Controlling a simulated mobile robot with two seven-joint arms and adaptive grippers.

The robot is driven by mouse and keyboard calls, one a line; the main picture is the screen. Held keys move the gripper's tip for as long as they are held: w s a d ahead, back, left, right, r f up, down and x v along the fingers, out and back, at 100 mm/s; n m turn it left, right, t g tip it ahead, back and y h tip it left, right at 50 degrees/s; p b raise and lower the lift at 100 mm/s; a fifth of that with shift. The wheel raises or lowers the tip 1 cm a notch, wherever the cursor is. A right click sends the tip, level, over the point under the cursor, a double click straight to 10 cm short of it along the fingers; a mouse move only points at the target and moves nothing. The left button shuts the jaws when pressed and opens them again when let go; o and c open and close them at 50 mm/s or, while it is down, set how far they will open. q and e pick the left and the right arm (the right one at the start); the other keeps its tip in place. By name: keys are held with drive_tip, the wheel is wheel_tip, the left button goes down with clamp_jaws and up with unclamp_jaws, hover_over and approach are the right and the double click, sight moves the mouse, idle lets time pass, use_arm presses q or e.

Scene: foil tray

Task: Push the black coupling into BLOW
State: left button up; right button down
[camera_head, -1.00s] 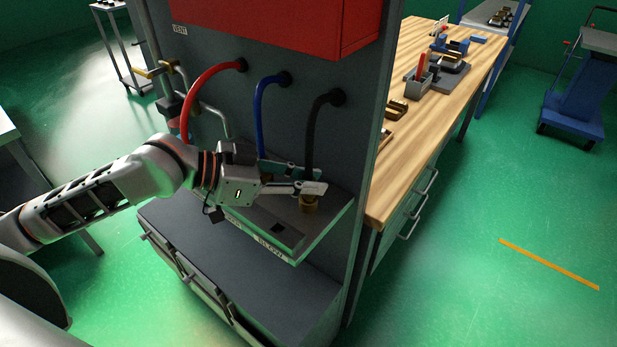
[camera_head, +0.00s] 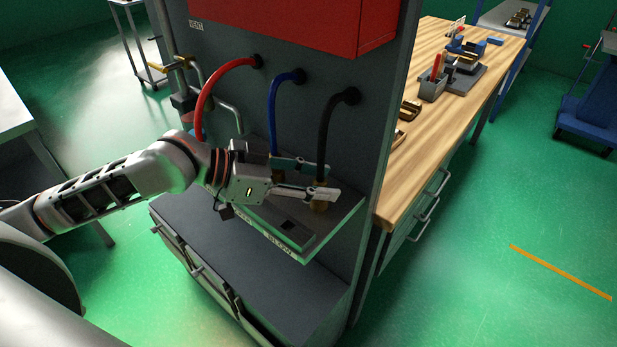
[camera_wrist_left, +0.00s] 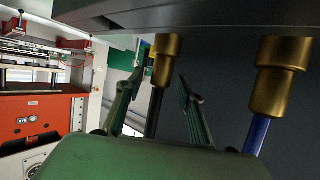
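The black hose (camera_head: 324,135) hangs from the panel and ends in a brass coupling (camera_head: 320,207) above the shelf (camera_head: 345,215). My left gripper (camera_head: 312,180) is at this hose, one finger on its near side and one on its far side. In the left wrist view the fingers (camera_wrist_left: 160,92) stand apart, with the black hose between them and its brass coupling (camera_wrist_left: 166,60) just beyond the tips. The BLOW label (camera_head: 279,247) is on the shelf's front edge, below a dark square opening (camera_head: 288,224). The coupling's lower end is unclear. My right gripper is out of view.
A blue hose (camera_head: 273,115) with its own brass coupling (camera_wrist_left: 280,75) hangs close beside the left gripper. A red hose (camera_head: 208,90) hangs farther left. A wooden bench (camera_head: 400,190) stands to the right. Below the shelf is a dark cabinet top (camera_head: 240,265).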

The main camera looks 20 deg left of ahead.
sight(315, 181)
use_arm(q)
drive_tip(key=v, duration=0.5)
drive_tip(key=shift+s+a, duration=0.2)
drive_tip(key=shift+a, duration=0.1)
drive_tip(key=shift+v, duration=0.8)
drive_tip(key=shift+d+r, duration=0.1)
